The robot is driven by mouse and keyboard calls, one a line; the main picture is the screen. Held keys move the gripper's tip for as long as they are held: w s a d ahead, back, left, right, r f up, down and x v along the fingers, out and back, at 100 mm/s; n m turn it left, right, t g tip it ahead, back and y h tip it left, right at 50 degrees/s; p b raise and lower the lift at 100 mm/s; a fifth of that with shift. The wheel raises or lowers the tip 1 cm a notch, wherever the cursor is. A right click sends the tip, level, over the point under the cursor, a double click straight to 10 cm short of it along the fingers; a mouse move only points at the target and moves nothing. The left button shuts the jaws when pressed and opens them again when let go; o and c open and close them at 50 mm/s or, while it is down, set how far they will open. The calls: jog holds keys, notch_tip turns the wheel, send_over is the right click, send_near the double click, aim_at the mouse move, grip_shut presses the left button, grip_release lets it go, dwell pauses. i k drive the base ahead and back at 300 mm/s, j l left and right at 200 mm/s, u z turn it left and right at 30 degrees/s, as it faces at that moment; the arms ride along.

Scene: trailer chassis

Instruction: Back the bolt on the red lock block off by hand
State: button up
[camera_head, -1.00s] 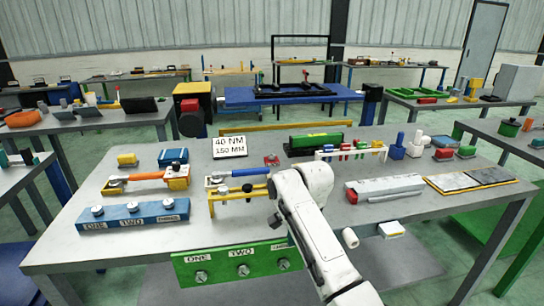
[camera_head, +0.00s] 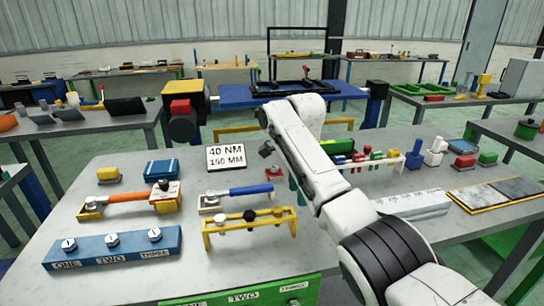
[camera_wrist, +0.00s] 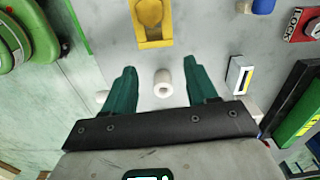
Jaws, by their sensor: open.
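My gripper (camera_wrist: 160,75) shows in the wrist view with its two teal fingers apart. A small white cylinder (camera_wrist: 163,84) shows in the gap between them; I cannot tell its distance, and nothing is gripped. In the head view my white arm reaches over the table and hides most of the gripper. A red piece with a pale label (camera_wrist: 303,24) shows at the wrist view's upper right.
A blue block with bolts (camera_head: 112,247), a yellow stand (camera_head: 250,229) and an orange-handled tool (camera_head: 130,196) occupy the left side. A sign (camera_head: 227,157) stands mid-table. A yellow holder (camera_wrist: 152,35) shows in the wrist view.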

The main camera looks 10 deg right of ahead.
aim_at(274, 169)
jog(key=i, duration=0.9)
